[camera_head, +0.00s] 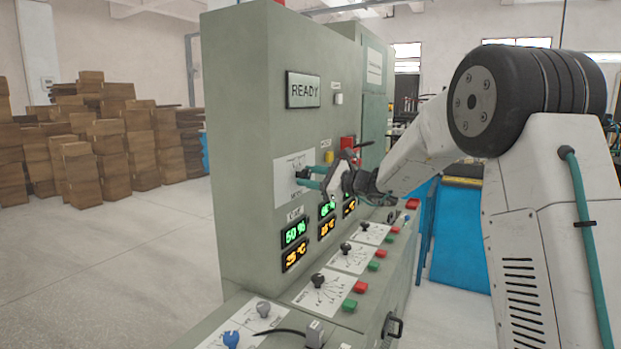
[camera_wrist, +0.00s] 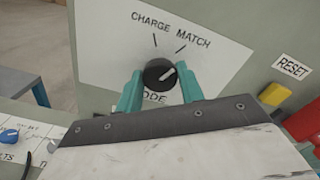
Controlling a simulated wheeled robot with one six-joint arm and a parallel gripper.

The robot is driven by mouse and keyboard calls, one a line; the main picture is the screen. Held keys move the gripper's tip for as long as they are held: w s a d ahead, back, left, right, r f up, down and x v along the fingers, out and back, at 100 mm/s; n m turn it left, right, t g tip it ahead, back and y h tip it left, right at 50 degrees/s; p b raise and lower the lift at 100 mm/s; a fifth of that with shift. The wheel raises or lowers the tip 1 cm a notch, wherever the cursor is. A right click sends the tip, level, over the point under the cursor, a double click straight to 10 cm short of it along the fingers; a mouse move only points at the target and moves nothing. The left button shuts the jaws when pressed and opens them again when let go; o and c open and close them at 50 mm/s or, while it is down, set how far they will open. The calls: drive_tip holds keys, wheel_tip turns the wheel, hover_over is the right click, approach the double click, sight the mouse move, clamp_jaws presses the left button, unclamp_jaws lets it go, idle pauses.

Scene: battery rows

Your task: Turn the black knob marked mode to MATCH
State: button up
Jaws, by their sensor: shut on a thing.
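The black mode knob (camera_wrist: 158,73) sits on a white plate (camera_wrist: 105,40) on the cabinet face in the wrist view. CHARGE is printed up and left of it, MATCH up and right, each with a short line. The knob's pale pointer line slants up and right, toward the MATCH side, seeming a little flatter than the MATCH line. My gripper (camera_wrist: 160,86) has its teal fingers on both sides of the knob, shut on it. In the head view my gripper (camera_head: 308,178) reaches the mode plate (camera_head: 284,170); the knob is hard to make out there. The lower label is partly covered.
A RESET label (camera_wrist: 292,67) with yellow and red parts is right of the knob. A READY sign (camera_head: 303,90) is above. Lit displays (camera_head: 294,233) and a sloped console (camera_head: 325,287) with knobs and buttons lie below. Stacked boxes (camera_head: 85,145) stand far left.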

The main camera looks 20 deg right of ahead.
drive_tip(key=shift+f+m, duration=0.1)
drive_tip(key=shift+m, duration=0.2)
idle(0.4)
drive_tip(key=o, duration=1)
drive_tip(key=v, duration=0.7)
drive_tip(key=shift+s+d, duration=0.3)
drive_tip(key=shift+s, duration=0.05)
